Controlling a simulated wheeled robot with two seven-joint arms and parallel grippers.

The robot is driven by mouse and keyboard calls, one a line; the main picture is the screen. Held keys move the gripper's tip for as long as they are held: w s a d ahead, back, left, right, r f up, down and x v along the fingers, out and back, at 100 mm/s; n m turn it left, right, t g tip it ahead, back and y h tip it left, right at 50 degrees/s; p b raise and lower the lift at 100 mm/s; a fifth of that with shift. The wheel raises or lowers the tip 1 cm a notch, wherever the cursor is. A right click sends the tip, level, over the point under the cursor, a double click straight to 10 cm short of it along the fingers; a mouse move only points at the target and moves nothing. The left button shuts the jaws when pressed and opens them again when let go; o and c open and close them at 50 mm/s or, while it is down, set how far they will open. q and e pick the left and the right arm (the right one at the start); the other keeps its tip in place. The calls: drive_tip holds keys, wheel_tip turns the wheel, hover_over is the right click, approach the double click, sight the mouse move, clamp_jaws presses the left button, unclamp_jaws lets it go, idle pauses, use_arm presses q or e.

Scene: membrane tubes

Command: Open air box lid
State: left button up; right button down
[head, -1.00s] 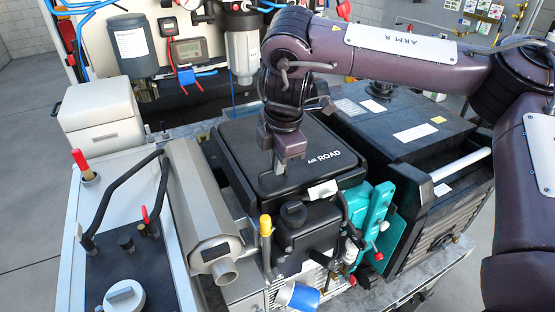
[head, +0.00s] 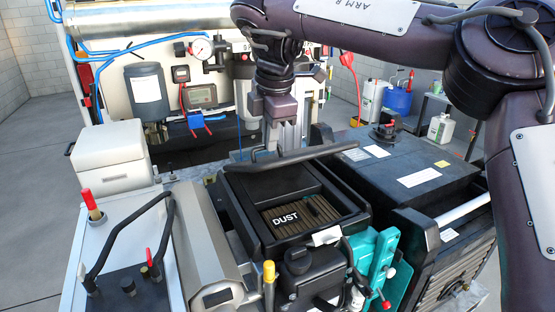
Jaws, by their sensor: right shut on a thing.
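The air box (head: 262,238) is a black square box in the middle of the head view, and its top is open. Inside it a brown pleated filter (head: 318,212) shows, with the word DUST over it. The black lid (head: 310,157) is raised at the back of the box and shows nearly edge-on as a thin dark bar. My right gripper (head: 287,146) points down at the lid's raised edge and is shut on it. The fingertips are partly hidden by the lid. My left gripper is not in view.
A silver cylinder (head: 197,240) lies left of the box. A black cabinet (head: 400,165) stands at the right. A yellow-topped lever (head: 268,272) and teal part (head: 376,256) are in front. A panel with a gauge (head: 201,48) stands behind.

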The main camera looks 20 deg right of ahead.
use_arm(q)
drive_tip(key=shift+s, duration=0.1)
use_arm(e)
drive_tip(key=shift+w+a+r, duration=0.1)
drive_tip(key=shift+w+r, duration=1.05)
drive_tip(key=shift+w, duration=0.2)
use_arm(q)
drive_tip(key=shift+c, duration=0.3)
